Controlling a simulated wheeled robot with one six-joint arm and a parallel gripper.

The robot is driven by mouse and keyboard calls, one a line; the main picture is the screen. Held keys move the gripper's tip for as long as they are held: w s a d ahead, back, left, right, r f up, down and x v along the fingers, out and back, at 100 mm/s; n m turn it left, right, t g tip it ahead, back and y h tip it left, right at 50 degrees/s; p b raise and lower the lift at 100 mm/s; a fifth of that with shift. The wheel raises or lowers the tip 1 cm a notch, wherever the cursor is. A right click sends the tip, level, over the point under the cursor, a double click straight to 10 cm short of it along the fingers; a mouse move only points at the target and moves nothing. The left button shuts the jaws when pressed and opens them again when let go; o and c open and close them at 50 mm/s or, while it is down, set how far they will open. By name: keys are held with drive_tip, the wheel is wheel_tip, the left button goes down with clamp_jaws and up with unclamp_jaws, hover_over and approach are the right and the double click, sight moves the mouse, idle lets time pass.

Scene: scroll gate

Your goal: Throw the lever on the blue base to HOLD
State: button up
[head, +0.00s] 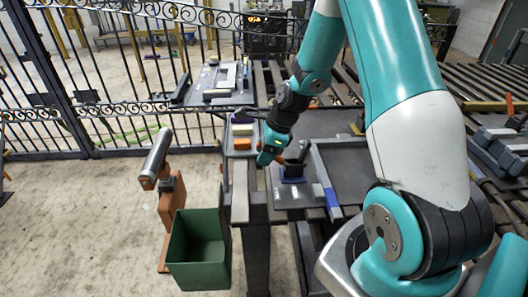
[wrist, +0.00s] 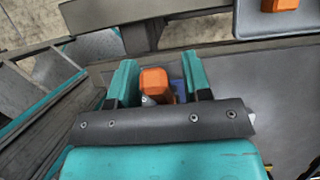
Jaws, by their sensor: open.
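In the wrist view, an orange block-like end (wrist: 155,82), seemingly the lever's handle, shows between the two teal fingers of my gripper (wrist: 161,80). The fingers are open, with gaps beside the orange part. A bit of blue (wrist: 178,90) shows behind it. The lever's lower part and any HOLD marking cannot be made out.
A tray with an orange block (head: 240,171) and other coloured blocks stands left of the plate. A green bin (head: 196,250) and a grey cylinder (head: 156,158) on an orange stand are farther left. A black iron fence (head: 90,110) runs behind.

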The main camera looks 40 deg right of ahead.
drive_tip(key=shift+c, duration=0.4)
clamp_jaws()
drive_tip(key=shift+s+d+r+t+y+p, duration=0.4)
drive_tip(key=shift+d+r+t+y, duration=0.15)
drive_tip(key=shift+y, duration=0.35)
drive_tip(key=shift+s+d+r+t+y, duration=0.1)
drive_tip(key=shift+d+r+t+y, duration=0.2)
drive_tip(key=shift+y, duration=0.2)
drive_tip(key=shift+a, duration=0.1)
drive_tip(key=shift+o, duration=0.4)
unclamp_jaws()
drive_tip(key=v, duration=1.7)
drive_tip(key=shift+s+r, duration=0.15)
drive_tip(key=shift+s, duration=0.05)
